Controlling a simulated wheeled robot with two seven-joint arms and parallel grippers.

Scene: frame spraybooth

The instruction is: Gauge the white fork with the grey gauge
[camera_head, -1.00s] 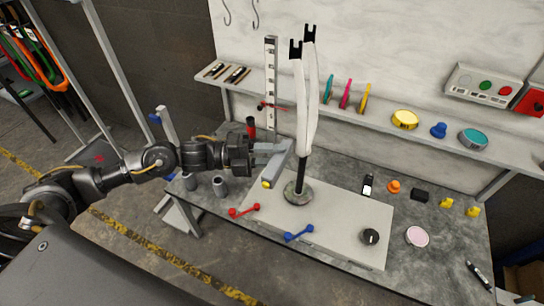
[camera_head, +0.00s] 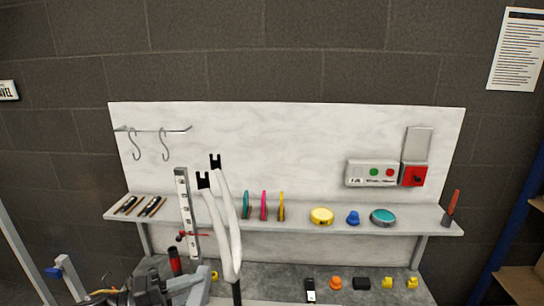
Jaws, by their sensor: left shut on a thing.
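The white fork (camera_head: 234,240) stands upright, with two white legs ending in black tips at the top. Its lower end and stand are cut off by the bottom edge of the picture. My left gripper (camera_head: 172,288) is at the bottom left, just left of the fork. It is shut on the grey gauge (camera_head: 190,284), a light grey bar that reaches toward the fork's lower part. I cannot tell whether the gauge touches the fork. My right gripper is out of the picture.
A notched upright ruler (camera_head: 185,205) stands left of the fork. Small orange, black and yellow parts sit on the grey bench (camera_head: 280,285).

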